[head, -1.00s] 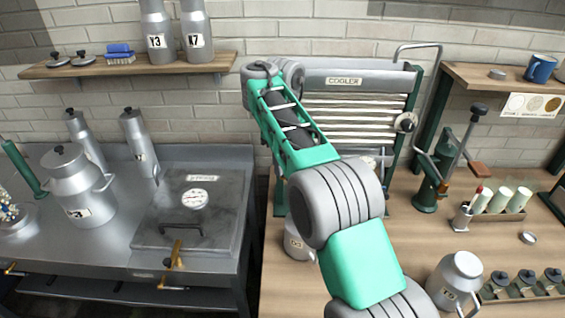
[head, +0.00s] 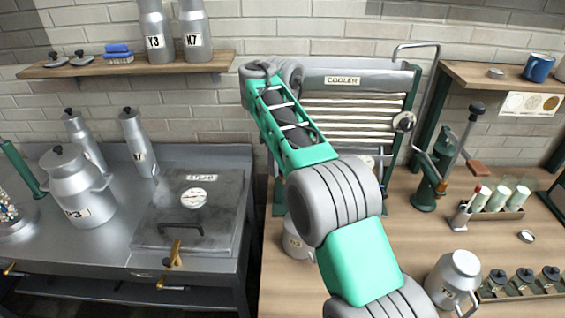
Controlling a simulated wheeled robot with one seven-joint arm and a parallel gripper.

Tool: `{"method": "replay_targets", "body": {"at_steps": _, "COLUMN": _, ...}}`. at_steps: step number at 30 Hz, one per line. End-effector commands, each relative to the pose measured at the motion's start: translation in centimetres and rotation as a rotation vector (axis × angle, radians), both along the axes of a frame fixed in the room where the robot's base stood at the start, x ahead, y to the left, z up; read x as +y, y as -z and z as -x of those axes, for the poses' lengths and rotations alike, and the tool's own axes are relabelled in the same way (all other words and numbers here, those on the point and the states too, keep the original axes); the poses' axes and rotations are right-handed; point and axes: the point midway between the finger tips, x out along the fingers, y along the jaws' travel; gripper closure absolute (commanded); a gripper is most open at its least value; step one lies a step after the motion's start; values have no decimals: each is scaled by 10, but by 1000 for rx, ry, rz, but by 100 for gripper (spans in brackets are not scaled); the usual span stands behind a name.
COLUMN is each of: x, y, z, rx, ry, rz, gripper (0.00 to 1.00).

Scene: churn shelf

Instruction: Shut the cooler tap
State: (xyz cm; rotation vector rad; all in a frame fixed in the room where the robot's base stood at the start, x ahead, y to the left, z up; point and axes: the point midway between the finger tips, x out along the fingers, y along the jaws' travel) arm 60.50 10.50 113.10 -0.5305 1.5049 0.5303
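The cooler (head: 412,92) stands against the brick wall, a grey-topped unit with pale horizontal slats, a green frame and a "COOLER" label. A round pale knob (head: 404,121) sits at its right side; I cannot tell whether it is the tap. A small metal fitting (head: 367,162) shows below the slats, partly behind my arm, and its setting is unclear. My green and grey arm rises in front of the cooler and covers its left and lower parts. My gripper is not visible, hidden behind the arm or the cooler front.
A curved pipe (head: 437,85) rises right of the cooler. A green hand-cranked device (head: 426,180) and a tube rack (head: 500,212) stand on the wooden bench. A milk can (head: 300,240) is partly behind my arm; another can (head: 455,278) stands at front right. A steel vat (head: 190,215) is left.

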Motion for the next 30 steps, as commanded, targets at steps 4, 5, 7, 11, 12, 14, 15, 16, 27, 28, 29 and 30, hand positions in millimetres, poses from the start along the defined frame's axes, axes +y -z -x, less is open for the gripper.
{"method": "replay_targets", "body": {"at_steps": 4, "x": 0, "y": -9, "z": 0, "rx": 0, "ry": -1, "rz": 0, "gripper": 55}}
{"method": "replay_targets", "body": {"at_steps": 5, "x": 0, "y": -15, "z": 0, "rx": 0, "ry": -1, "rz": 0, "gripper": 55}}
{"method": "replay_targets", "body": {"at_steps": 7, "x": 0, "y": -31, "z": 0, "rx": -1, "ry": -1, "rz": -1, "gripper": 55}}
{"method": "replay_targets", "body": {"at_steps": 11, "x": 0, "y": -60, "z": 0, "rx": 0, "ry": 0, "rz": 0, "gripper": 55}}
{"method": "replay_targets", "body": {"at_steps": 12, "x": 0, "y": -67, "z": 0, "rx": -1, "ry": 0, "rz": -1, "gripper": 55}}
{"method": "replay_targets", "body": {"at_steps": 14, "x": 0, "y": -74, "z": 0, "rx": 1, "ry": 0, "rz": 1, "gripper": 55}}
{"method": "replay_targets", "body": {"at_steps": 15, "x": 0, "y": -77, "z": 0, "rx": 0, "ry": 0, "rz": 0, "gripper": 55}}
{"method": "replay_targets", "body": {"at_steps": 16, "x": 0, "y": -79, "z": 0, "rx": 0, "ry": 0, "rz": 0, "gripper": 55}}
{"method": "replay_targets", "body": {"at_steps": 27, "x": 0, "y": -78, "z": 0, "rx": 0, "ry": 1, "rz": 0, "gripper": 55}}
{"method": "replay_targets", "body": {"at_steps": 28, "x": 0, "y": -78, "z": 0, "rx": 0, "ry": 0, "rz": 0, "gripper": 55}}
{"method": "replay_targets", "body": {"at_steps": 29, "x": -1, "y": -78, "z": 0, "rx": -1, "ry": -3, "rz": 1, "gripper": 55}}
{"method": "replay_targets", "body": {"at_steps": 30, "x": -3, "y": -79, "z": 1, "rx": -3, "ry": -19, "rz": 4, "gripper": 55}}
